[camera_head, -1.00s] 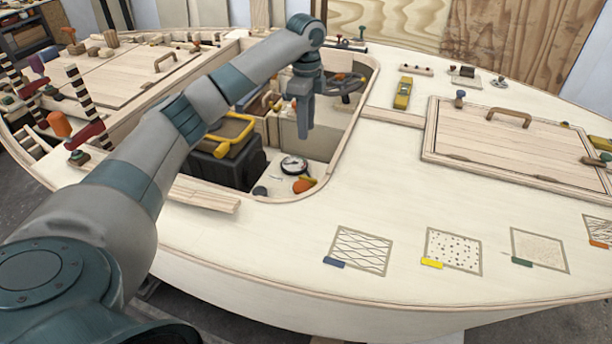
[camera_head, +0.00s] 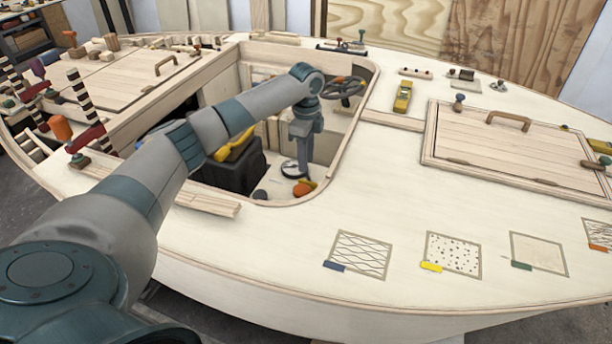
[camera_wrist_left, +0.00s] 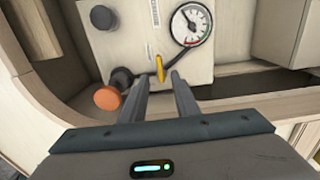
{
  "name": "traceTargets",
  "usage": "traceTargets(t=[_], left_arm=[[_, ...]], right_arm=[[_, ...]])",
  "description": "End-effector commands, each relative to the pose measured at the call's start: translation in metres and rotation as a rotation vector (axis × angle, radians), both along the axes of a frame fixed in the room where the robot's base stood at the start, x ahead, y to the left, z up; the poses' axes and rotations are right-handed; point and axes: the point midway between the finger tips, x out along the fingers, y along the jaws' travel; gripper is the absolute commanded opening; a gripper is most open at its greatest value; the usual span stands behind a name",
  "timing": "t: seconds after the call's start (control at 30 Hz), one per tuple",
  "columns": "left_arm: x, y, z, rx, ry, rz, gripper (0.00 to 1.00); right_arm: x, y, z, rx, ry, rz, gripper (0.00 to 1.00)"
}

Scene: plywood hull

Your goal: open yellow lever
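The yellow lever (camera_wrist_left: 160,68) is a small upright yellow bar on a dark pipe, on a pale panel in the cockpit well. It lies just beyond the fingertips of my left gripper (camera_wrist_left: 157,80), about in line with the gap between them. The fingers are apart and nothing shows gripped; contact with the lever cannot be told. In the head view my left gripper (camera_head: 303,172) points down into the well, close to the gauge and orange knob. A yellow bit (camera_head: 312,184) beside the knob appears to be the lever. My right gripper is not in view.
An orange knob (camera_wrist_left: 107,97), a round dial gauge (camera_wrist_left: 191,25) and a dark grey knob (camera_wrist_left: 102,17) surround the lever. The well's curved wooden rim (camera_head: 345,160) is close to the arm. A black box (camera_head: 232,172) stands left of the gripper.

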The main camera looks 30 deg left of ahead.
Motion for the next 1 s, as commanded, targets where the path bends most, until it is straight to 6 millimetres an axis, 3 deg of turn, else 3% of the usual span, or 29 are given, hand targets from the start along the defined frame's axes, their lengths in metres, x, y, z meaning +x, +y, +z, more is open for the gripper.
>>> traceTargets(t=[0.2, 0.4, 0.87, 1.0], left_arm=[[-0.001, 0.0, -0.04, 0.001, 0.003, 0.0, 0.28], [0.0, 0.0, -0.063, 0.001, 0.001, 0.0, 0.28], [0.0, 0.0, -0.072, 0.001, 0.0, -0.001, 0.28], [0.0, 0.0, -0.072, 0.001, 0.0, -0.001, 0.0]], right_arm=[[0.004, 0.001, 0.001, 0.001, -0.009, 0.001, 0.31], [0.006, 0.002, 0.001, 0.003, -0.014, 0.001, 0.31], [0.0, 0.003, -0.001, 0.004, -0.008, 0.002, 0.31], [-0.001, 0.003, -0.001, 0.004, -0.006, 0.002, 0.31]])
